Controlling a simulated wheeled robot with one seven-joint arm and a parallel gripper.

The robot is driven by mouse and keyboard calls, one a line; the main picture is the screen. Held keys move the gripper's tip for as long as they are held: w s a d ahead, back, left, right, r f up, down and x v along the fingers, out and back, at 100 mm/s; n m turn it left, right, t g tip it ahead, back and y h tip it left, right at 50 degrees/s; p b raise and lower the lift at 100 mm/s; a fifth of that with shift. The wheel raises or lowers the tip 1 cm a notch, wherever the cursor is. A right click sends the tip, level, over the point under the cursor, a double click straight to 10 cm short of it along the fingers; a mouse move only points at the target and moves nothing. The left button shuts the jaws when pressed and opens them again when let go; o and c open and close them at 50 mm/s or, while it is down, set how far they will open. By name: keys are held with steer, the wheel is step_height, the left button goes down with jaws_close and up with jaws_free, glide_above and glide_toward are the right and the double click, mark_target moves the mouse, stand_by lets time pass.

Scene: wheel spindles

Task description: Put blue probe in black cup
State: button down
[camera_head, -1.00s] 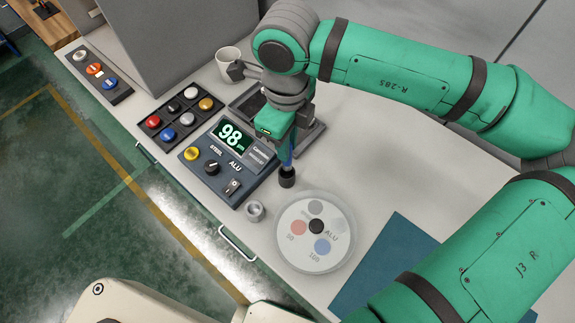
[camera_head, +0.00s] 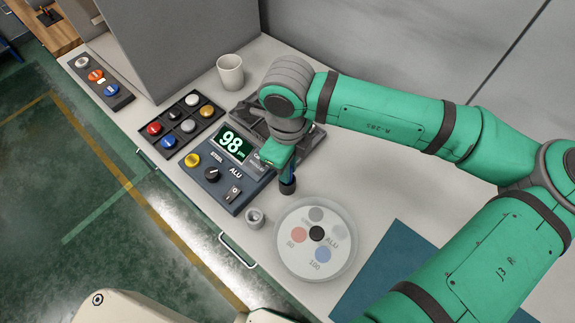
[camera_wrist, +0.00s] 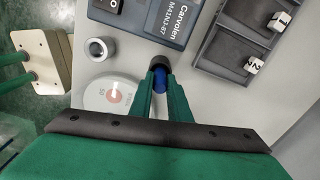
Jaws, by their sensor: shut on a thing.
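My gripper (camera_head: 287,165) points down in the head view, right of the gauge box, and is shut on the blue probe (camera_head: 293,172). The probe's blue body also shows between my fingers (camera_wrist: 163,98) in the wrist view (camera_wrist: 160,81). The black cup (camera_head: 288,188) is directly under the probe, on the table between the gauge box and the round disc. In the wrist view the cup's dark rim (camera_wrist: 159,61) meets the blue probe. The probe's lower end is hidden at the cup; how deep it sits I cannot tell.
The gauge box (camera_head: 212,172) reading 98 stands left of the cup. A grey metal ring (camera_head: 254,218) and the pale round disc (camera_head: 341,262) are close in front. A button tray (camera_head: 187,124), white mug (camera_head: 230,72) and blue mat (camera_head: 385,265) lie farther off.

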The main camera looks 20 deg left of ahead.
steer(key=shift+f, duration=0.15)
steer(key=c, duration=1.7)
jaws_free()
steer(key=shift+o, duration=0.2)
step_height(320, 180, up, 11)
steer(key=shift+w+d, duration=0.2)
